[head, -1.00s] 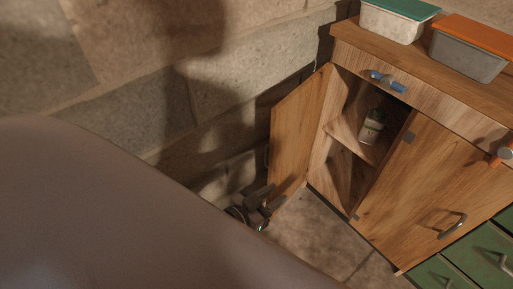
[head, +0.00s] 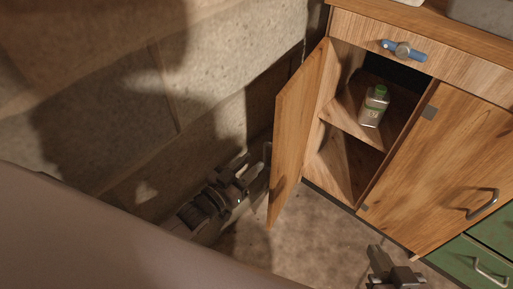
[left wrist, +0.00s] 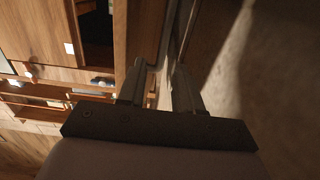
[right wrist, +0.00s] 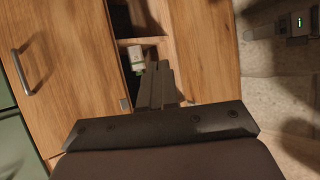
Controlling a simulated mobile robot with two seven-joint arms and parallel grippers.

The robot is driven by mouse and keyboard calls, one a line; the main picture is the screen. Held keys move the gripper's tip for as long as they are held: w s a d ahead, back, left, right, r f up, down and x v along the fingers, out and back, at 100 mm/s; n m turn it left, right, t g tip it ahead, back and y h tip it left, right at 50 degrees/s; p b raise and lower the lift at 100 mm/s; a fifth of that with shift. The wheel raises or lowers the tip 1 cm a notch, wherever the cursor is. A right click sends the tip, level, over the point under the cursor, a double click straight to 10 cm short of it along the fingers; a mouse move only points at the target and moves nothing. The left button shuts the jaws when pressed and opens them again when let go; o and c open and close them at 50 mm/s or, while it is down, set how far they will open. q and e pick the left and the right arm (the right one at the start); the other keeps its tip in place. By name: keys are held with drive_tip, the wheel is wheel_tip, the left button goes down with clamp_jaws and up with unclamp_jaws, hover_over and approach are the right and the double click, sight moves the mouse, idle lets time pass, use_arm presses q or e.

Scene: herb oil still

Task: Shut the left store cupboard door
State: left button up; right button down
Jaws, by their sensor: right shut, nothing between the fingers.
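The left store cupboard door (head: 296,135) stands wide open, swung out to the left of the wooden cupboard. Its metal handle (head: 267,157) is on the outer face, towards the wall. My left gripper (head: 248,168) is on that outer side, close to the handle. In the left wrist view its fingers (left wrist: 160,88) are apart, with the handle bar (left wrist: 167,48) at or just beyond the gap; contact is unclear. My right gripper (head: 384,262) is in front of the cupboard, low down. In the right wrist view its fingers (right wrist: 159,85) are together and empty.
A green-capped bottle (head: 374,106) stands on the inner shelf. The right door (head: 440,165) is shut, with green drawers (head: 480,262) beside it. A blue-handled drawer (head: 402,50) is above. The stone wall (head: 215,75) is close on the left. Floor (head: 310,225) is clear in front.

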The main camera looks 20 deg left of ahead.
sight(266, 149)
use_arm(q)
drive_tip(key=shift+b+x, duration=1.15)
drive_tip(key=shift+x, duration=2.45)
drive_tip(key=shift+a, duration=0.1)
use_arm(e)
drive_tip(key=shift+w+a+f+m+y, duration=0.2)
drive_tip(key=shift+a+y, duration=0.1)
drive_tip(key=shift+a, duration=0.25)
drive_tip(key=shift+w+a+f+m+y, duration=0.1)
drive_tip(key=shift+w+a+f+y, duration=0.15)
drive_tip(key=shift+a, duration=0.25)
drive_tip(key=shift+s, duration=0.1)
use_arm(q)
clamp_jaws()
